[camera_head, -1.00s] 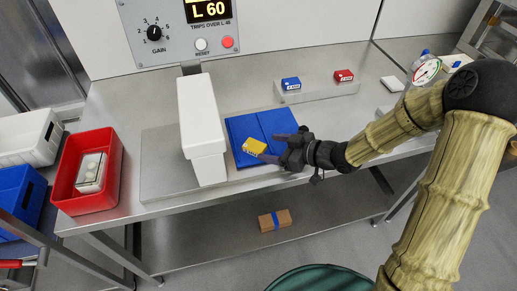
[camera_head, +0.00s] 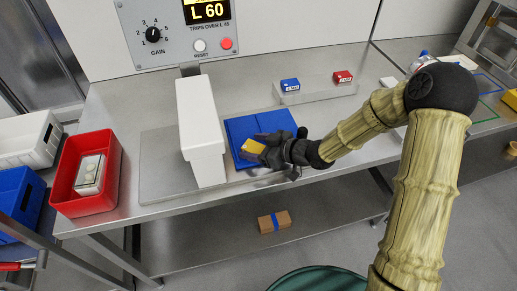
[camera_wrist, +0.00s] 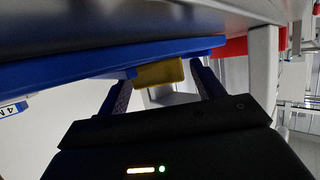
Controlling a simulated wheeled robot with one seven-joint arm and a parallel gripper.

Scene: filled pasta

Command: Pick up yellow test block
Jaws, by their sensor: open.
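The yellow test block (camera_head: 251,148) sits at the blue mat (camera_head: 240,130) on the steel table, right of the white upright housing. My gripper (camera_head: 262,150) reaches in from the right, open, its fingertips close around the block's right end. In the wrist view the yellow block (camera_wrist: 158,73) shows between the two dark fingertips (camera_wrist: 165,77), against the blue mat's edge (camera_wrist: 60,72). Gaps show on both sides, and I cannot tell how deep the block is between the fingers. Part of the block is hidden by my gripper in the head view.
The white housing (camera_head: 200,130) stands close left of the mat. Behind, blue (camera_head: 290,84) and red (camera_head: 343,77) blocks sit on a clear stand. A red bin (camera_head: 112,160) holds a pale item at left. A brown box (camera_head: 274,221) lies on the lower shelf.

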